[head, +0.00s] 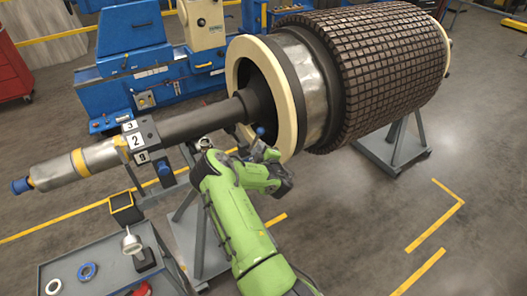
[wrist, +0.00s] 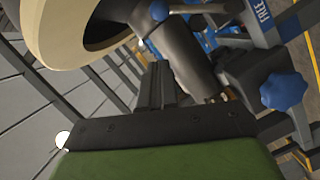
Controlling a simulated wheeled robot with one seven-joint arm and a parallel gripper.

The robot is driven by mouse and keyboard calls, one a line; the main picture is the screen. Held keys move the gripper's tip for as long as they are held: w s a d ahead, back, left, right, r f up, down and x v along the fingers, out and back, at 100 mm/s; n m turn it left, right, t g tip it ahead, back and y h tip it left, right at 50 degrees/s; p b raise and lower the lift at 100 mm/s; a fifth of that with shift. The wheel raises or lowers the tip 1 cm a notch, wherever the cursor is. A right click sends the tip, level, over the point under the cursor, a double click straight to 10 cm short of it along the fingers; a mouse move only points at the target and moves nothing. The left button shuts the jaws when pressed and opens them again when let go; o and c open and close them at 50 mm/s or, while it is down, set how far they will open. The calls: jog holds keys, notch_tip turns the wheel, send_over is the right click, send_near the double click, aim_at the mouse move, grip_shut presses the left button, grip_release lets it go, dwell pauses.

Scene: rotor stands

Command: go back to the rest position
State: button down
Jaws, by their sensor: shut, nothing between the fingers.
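My green arm reaches up from the bottom of the head view to the rotor stand, and its dark wrist end is beside the rotor's cream ring. My gripper shows in the wrist view (wrist: 160,72), with its two dark fingers together and nothing between them. In the head view the fingers are too small and dark to make out clearly. The rotor (head: 390,60) lies on its stands, with its shaft (head: 195,122) pointing left. The cream ring (head: 241,57) also shows at the upper left of the wrist view (wrist: 60,30).
A blue knob (wrist: 284,91) and dark bracket are close to the right of my gripper in the wrist view. A grey cart (head: 90,262) with small rings stands at the lower left. A blue machine (head: 135,45) stands behind. Open floor (head: 345,235) lies at the right.

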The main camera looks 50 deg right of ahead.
jog(key=shift+v, duration=1.1)
jog(key=shift+s, duration=0.1)
